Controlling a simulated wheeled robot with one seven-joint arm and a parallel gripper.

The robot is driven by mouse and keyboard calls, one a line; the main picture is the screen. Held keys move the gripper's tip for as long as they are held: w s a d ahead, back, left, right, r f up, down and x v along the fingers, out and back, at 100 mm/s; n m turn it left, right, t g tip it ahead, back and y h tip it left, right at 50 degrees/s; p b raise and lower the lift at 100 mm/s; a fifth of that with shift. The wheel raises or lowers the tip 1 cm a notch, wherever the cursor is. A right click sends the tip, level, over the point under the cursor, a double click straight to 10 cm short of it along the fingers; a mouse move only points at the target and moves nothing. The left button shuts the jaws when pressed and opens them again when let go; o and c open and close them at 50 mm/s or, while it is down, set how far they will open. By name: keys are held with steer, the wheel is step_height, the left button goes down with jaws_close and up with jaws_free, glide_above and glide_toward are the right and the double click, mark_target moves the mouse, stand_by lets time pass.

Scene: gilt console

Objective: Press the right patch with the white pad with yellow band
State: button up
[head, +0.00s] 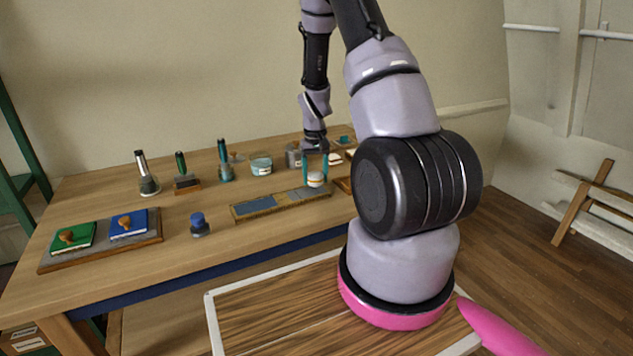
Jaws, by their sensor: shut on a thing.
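My gripper (315,176) points down with its teal fingers shut on a small white pad with a yellowish band (315,180). The pad is over the right part of a long wood-framed board (238,219) on the table. The board carries a left grey-blue patch (257,208) and a right grey patch (300,194). The pad and fingers cover part of the right patch. I cannot tell whether the pad touches it or hangs just above.
A blue-capped bottle (199,225) stands left of the board. Behind are several handled stamps (222,160), a jar (261,164) and a grey tin (293,155). A tray (52,263) with green and blue pads lies far left. My arm hides the table's right end.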

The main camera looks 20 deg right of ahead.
steer(key=shift+a+r, duration=0.1)
steer(key=shift+r, duration=2.7)
